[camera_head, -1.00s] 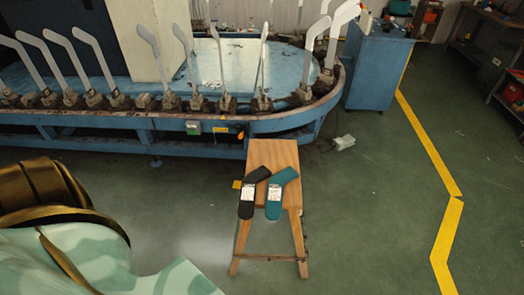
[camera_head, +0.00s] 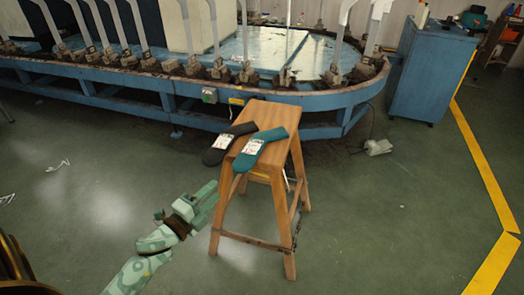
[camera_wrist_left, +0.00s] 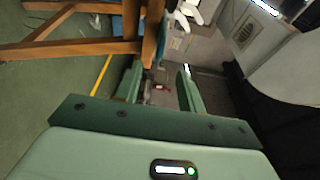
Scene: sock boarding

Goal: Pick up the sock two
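Two socks lie side by side on a wooden stool (camera_head: 262,110) in the head view. One is a dark, nearly black sock (camera_head: 231,140); the other is a teal sock (camera_head: 268,141). Each has a white label, and nothing visible marks which is sock two. My left gripper (camera_head: 207,196) is in front of and left of the stool, lower than its seat and apart from both socks. In the left wrist view its fingers (camera_wrist_left: 160,88) are spread with nothing between them. My right gripper is not in view.
The stool's legs (camera_head: 282,225) splay toward my left gripper; they also show close in the left wrist view (camera_wrist_left: 65,45). Behind stands a blue machine (camera_head: 110,75) with several upright white forms. A blue cabinet (camera_head: 430,75) is at the right. The floor (camera_head: 390,235) at right is clear.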

